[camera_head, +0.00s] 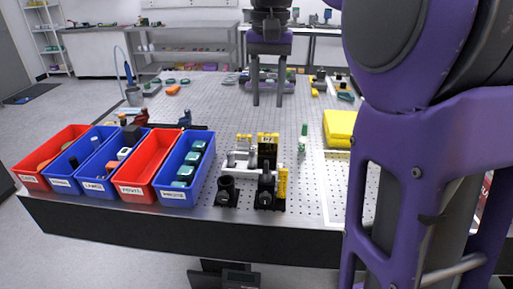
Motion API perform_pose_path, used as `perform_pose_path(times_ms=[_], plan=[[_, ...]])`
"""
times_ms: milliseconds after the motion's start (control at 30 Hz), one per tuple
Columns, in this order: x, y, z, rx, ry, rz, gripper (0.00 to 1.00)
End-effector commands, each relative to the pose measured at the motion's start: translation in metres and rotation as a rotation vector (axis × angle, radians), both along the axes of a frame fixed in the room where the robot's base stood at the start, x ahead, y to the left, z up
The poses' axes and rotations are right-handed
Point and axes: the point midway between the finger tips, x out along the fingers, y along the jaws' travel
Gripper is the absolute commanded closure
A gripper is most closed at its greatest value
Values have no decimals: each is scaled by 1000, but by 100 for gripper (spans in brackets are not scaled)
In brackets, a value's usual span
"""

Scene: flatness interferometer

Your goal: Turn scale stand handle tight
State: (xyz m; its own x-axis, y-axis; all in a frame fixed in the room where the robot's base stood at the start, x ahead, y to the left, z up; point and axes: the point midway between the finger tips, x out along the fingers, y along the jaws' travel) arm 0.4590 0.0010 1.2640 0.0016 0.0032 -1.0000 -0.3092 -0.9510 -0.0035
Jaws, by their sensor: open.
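My gripper (268,98) hangs over the middle of the bench (205,95), its two dark fingers pointing down and spread apart with nothing between them. A black, white and yellow assembly (238,172) with black knobs and posts stands near the bench's front edge, below my gripper in the picture. I cannot tell for sure which part is the scale stand or its handle. Small devices behind the fingers, on a purple base (292,87), are partly hidden.
Red and blue labelled bins (147,180) line the front left. My purple arm covers the right side. The perforated surface between the bins and the back is largely clear.

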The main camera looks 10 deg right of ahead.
Motion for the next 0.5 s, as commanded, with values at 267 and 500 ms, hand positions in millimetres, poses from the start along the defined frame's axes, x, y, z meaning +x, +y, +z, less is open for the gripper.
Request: perform_pose_path(times_ms=[267, 500], plan=[[-1, -1, -34, -4, 8, 1, 56], [-1, -1, -87, -3, 7, 0, 56]])
